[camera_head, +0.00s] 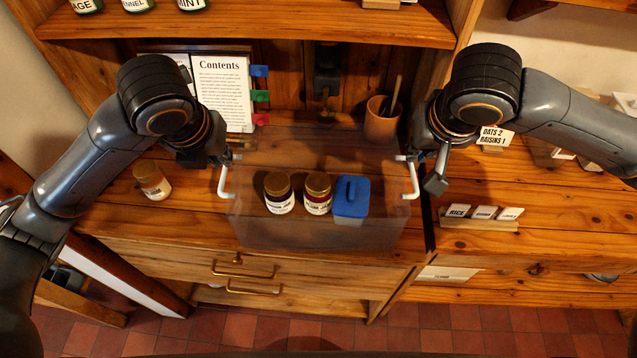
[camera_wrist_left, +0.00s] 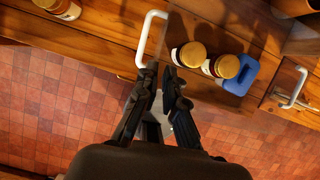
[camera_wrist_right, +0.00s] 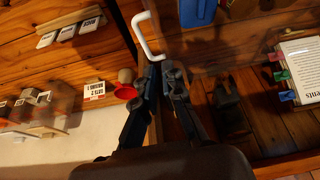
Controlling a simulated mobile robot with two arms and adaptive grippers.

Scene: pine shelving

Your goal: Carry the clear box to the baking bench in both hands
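The clear box (camera_head: 320,236) is see-through with a white handle at each end. It is upright at the front of the wooden counter; I cannot tell whether it touches it. Inside are two gold-lidded jars (camera_head: 279,205) (camera_head: 318,204) and a blue block with a grip (camera_head: 352,203). My left gripper (camera_head: 224,158) is at the left handle (camera_wrist_left: 148,36), its fingertips (camera_wrist_left: 160,72) nearly together on the handle's far end. My right gripper (camera_head: 412,158) is likewise at the right handle (camera_wrist_right: 142,34), its fingertips (camera_wrist_right: 163,66) close together there. I cannot identify the baking bench.
A loose jar (camera_head: 152,181) stands left of the box. Behind are a Contents page (camera_head: 222,92) and a terracotta pot (camera_head: 381,122). The right counter holds label cards (camera_head: 484,212) and a OATS and RAISINS card (camera_head: 496,136). A shelf (camera_head: 250,22) hangs above. Red floor tiles (camera_head: 470,335) lie in front.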

